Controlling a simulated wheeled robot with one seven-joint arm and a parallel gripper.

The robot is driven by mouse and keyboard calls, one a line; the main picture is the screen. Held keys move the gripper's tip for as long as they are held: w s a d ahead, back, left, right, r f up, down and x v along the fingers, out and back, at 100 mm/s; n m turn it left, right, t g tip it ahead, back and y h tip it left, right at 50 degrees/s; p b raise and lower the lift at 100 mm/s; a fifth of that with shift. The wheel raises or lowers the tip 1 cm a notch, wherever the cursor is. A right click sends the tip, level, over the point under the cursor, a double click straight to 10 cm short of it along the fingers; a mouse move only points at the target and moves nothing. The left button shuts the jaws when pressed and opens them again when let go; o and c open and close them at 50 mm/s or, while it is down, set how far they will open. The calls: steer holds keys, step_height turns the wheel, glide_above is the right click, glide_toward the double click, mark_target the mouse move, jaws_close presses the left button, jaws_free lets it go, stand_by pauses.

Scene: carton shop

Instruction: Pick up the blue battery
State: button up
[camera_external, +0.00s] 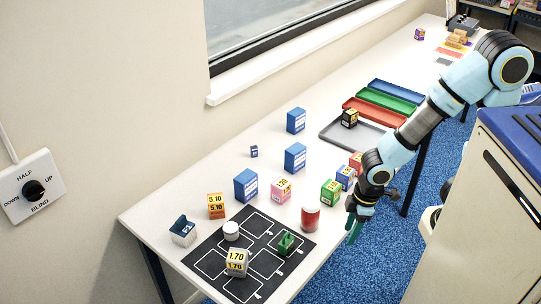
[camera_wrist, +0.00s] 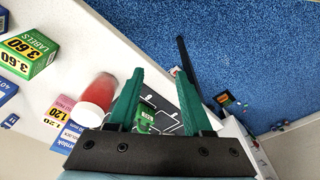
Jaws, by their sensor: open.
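I cannot make out a blue battery for certain in either view. A small blue box (camera_external: 254,151) with a pale label stands on the white table, left of the middle, too small to identify. My gripper (camera_external: 354,232) is at the table's front edge, right of the red jar (camera_external: 310,217), pointing down with its green fingers apart. In the wrist view my gripper (camera_wrist: 158,76) is open and nothing shows held between the fingers. The red jar (camera_wrist: 97,103) is just left of the left finger there.
Larger blue boxes (camera_external: 246,185) and a green box (camera_external: 331,192) stand on the table (camera_external: 218,160). A black mat (camera_external: 208,254) bears a white round container (camera_external: 231,230), a green object (camera_external: 285,243) and a 1.70 box (camera_external: 236,262). Coloured trays (camera_external: 374,113) lie farther back.

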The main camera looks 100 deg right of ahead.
steer(key=shift+o, duration=0.6)
steer(key=shift+r, duration=0.1)
